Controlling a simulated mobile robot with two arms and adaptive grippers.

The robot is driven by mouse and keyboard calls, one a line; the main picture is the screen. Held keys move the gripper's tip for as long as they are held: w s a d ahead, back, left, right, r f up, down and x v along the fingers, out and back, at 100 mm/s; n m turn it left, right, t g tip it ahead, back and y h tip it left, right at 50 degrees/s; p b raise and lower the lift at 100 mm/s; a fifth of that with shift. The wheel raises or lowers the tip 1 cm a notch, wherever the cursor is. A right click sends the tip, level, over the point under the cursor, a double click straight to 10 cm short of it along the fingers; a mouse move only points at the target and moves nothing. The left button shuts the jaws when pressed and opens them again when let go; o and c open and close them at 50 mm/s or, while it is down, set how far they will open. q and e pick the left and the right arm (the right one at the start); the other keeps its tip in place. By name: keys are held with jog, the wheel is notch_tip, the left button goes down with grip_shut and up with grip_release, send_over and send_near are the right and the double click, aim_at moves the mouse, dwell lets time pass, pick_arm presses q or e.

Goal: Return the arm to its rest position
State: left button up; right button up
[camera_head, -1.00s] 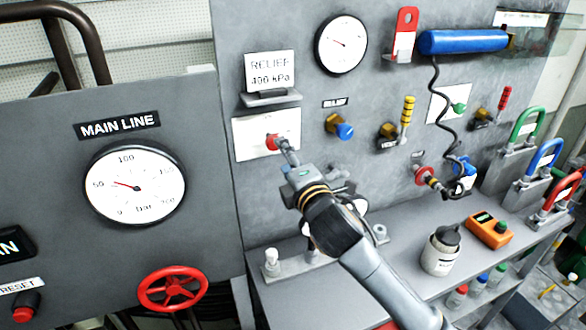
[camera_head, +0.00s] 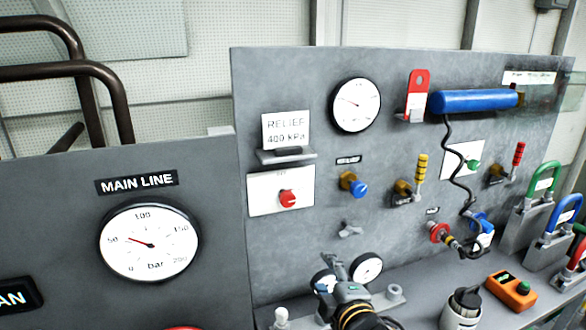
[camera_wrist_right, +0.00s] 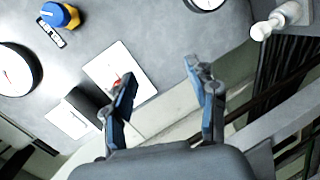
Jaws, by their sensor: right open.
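My right gripper (camera_head: 335,272) is low in the middle of the head view, in front of the lower panel and over the bench edge. In the right wrist view its two fingers (camera_wrist_right: 163,100) are spread apart with nothing between them. The red knob (camera_head: 288,199) on its white plate stands clear of the gripper, up and to the left of it. In the wrist view the white plate (camera_wrist_right: 134,72) shows behind the left finger, which partly hides the red knob. My left gripper is not in view.
The grey panel carries a blue knob (camera_head: 354,185), yellow-handled valve (camera_head: 419,172), blue cylinder (camera_head: 474,101) and coiled black hose. The bench holds a grey container (camera_head: 462,309) and an orange device (camera_head: 511,290). The main line gauge (camera_head: 149,241) is at left. Space before the upper panel is open.

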jog(key=s+d+f+m+g+h, duration=0.1)
jog(key=s+d+f+m+g, duration=0.25)
jog(key=s+f, duration=0.3)
jog(key=s+d+f+m+g+h, duration=0.1)
jog(key=s+d+f+m+g, duration=0.1)
jog(key=s+d+f+m, duration=0.45)
jog(key=s+d+f+m+g+h, duration=0.1)
jog(key=s+d+f+m+g, duration=0.15)
jog(key=s+f, duration=0.45)
jog(key=s+d+f+m+g, duration=0.1)
jog(key=s+f+m+g, duration=0.25)
jog(key=s, duration=0.75)
notch_tip(320, 180, down, 31)
jog(key=s+g+b, duration=0.1)
jog(key=s+b, duration=0.1)
jog(key=b, duration=0.2)
jog(key=s+d+f+g+b, duration=0.1)
jog(key=s+d+f+b, duration=0.1)
jog(key=s+f, duration=1.3)
notch_tip(320, 180, down, 2)
jog(key=shift+s+d+f+b, duration=0.1)
jog(key=shift+s+d+b, duration=0.1)
jog(key=shift+s+b, duration=0.2)
